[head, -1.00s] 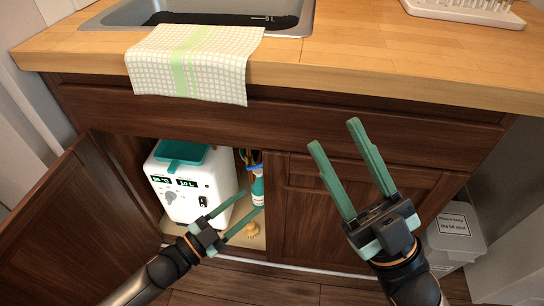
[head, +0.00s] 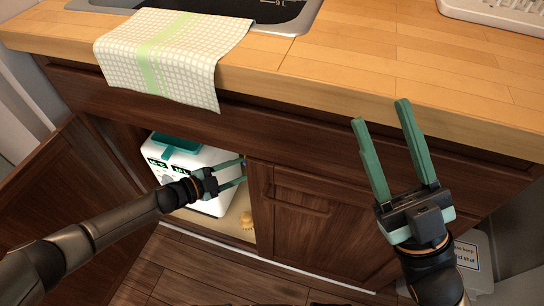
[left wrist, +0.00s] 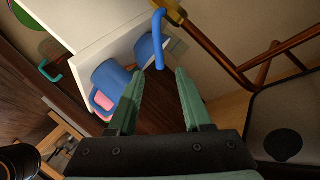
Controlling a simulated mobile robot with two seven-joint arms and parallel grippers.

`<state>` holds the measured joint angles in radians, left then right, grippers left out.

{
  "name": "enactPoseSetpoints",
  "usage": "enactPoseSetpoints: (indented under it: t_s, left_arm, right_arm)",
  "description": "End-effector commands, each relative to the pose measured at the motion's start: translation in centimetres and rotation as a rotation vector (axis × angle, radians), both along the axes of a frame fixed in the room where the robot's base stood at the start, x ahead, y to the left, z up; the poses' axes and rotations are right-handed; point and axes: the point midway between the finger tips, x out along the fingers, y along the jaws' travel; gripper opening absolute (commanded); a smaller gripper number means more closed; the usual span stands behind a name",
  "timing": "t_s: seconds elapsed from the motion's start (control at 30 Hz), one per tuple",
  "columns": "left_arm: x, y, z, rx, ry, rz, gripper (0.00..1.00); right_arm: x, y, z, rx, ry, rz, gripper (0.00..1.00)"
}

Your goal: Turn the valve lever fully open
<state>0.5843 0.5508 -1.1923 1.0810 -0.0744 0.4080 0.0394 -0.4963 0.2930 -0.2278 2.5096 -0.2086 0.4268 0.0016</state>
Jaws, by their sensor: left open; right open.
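The valve lever (left wrist: 158,42) is a blue bent handle on a brass fitting (left wrist: 172,10) at the top of the left wrist view. Its free end appears between or just beyond my left fingertips, without visible contact. My left gripper (head: 243,171) reaches into the open cabinet beside the white appliance; it also shows in the left wrist view (left wrist: 160,72), open and empty. In the head view the lever is mostly hidden by the cabinet front and gripper. My right gripper (head: 381,112) is open and empty in front of the closed right door.
A white appliance (head: 206,205) fills the cabinet's left part. The open door (head: 60,220) stands left, the cabinet's middle post (head: 261,205) right of my left gripper. Copper pipes (left wrist: 240,55) and blue mugs (left wrist: 110,80) show near the lever. A checked towel (head: 165,60) hangs over the counter.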

Motion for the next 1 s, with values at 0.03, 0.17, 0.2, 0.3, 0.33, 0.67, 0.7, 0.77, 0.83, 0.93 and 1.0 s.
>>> enactPoseSetpoints:
  t_s: [0.03,0.17,0.2,0.3,0.33,0.67,0.7,0.77,0.83,0.93,1.0]
  left_arm:
    - [0.5,-0.7,-0.5,-0.002,-0.001,-0.001,0.5]
    - [2.0,-2.7,-1.3,-0.002,-0.004,-0.004,0.5]
    - [2.5,-3.4,-1.5,-0.002,-0.004,-0.004,0.5]
    - [3.8,-4.9,-2.2,-0.001,-0.004,-0.003,0.5]
    - [4.1,-5.4,-2.3,-0.001,-0.004,-0.003,0.5]
    - [6.6,-8.5,-3.3,-0.001,-0.002,-0.001,0.5]
    - [6.7,-8.6,-3.3,-0.001,-0.001,-0.002,0.5]
    - [6.7,-8.7,-3.3,-0.001,-0.001,-0.002,0.5]
    - [6.8,-8.8,-3.2,0.0,-0.001,-0.001,0.5]
    - [6.8,-8.8,-3.2,-0.001,0.0,-0.001,0.5]
    - [6.8,-8.8,-3.2,-0.001,0.0,-0.001,0.5]
  right_arm:
    - [0.0,0.0,-0.7,0.002,0.002,0.004,0.49]
    - [0.0,0.1,-2.0,0.01,0.012,0.016,0.49]
    - [0.0,0.2,-2.4,0.012,0.015,0.021,0.49]
    - [0.1,0.3,-3.6,0.022,0.027,0.033,0.49]
    - [0.1,0.3,-3.9,0.024,0.03,0.037,0.49]
    - [0.2,0.6,-6.4,0.003,0.037,0.032,0.49]
    - [0.2,0.7,-6.5,0.002,0.038,0.031,0.49]
    - [0.2,0.7,-6.6,0.001,0.037,0.031,0.49]
    - [0.2,0.7,-6.6,0.0,0.038,0.03,0.49]
    - [0.2,0.7,-6.5,0.0,0.038,0.03,0.49]
    - [0.2,0.7,-6.5,0.0,0.039,0.03,0.49]
